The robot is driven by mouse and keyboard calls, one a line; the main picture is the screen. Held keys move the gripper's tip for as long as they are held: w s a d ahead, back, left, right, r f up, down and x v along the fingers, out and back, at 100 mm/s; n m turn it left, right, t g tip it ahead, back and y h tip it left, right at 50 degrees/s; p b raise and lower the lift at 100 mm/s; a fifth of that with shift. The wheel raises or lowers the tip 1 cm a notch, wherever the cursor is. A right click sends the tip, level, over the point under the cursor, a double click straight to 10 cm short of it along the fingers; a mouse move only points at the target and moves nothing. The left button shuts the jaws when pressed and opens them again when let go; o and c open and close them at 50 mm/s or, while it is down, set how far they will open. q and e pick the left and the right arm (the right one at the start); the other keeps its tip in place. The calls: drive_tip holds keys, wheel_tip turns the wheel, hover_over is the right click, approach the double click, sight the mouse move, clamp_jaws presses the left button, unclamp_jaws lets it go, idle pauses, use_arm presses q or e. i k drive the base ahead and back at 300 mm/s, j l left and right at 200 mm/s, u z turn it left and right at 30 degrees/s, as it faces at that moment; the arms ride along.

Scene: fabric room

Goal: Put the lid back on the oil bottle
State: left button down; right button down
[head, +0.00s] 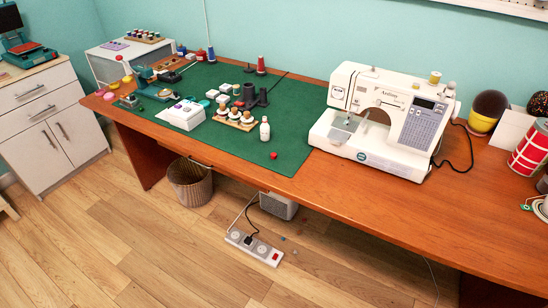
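A small white bottle (265,131), which looks like the oil bottle, stands upright on the green cutting mat (226,148) near the table's front edge. A small round red piece (274,155), which looks like the lid, lies on the mat just in front and to the right of the bottle, apart from it. The bottle's top is too small to make out in detail. Neither of my grippers is in view.
A wooden holder with spools (236,120) and a white box (181,115) stand left of the bottle. Dark cylinders (250,97) stand behind it. A white sewing machine (383,120) is to the right. The mat right of the bottle is clear.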

sight(265, 128)
drive_tip(key=l+u, duration=0.15)
drive_tip(key=l, duration=0.6)
drive_tip(key=k+l+u, duration=0.1)
drive_tip(key=l, duration=0.7)
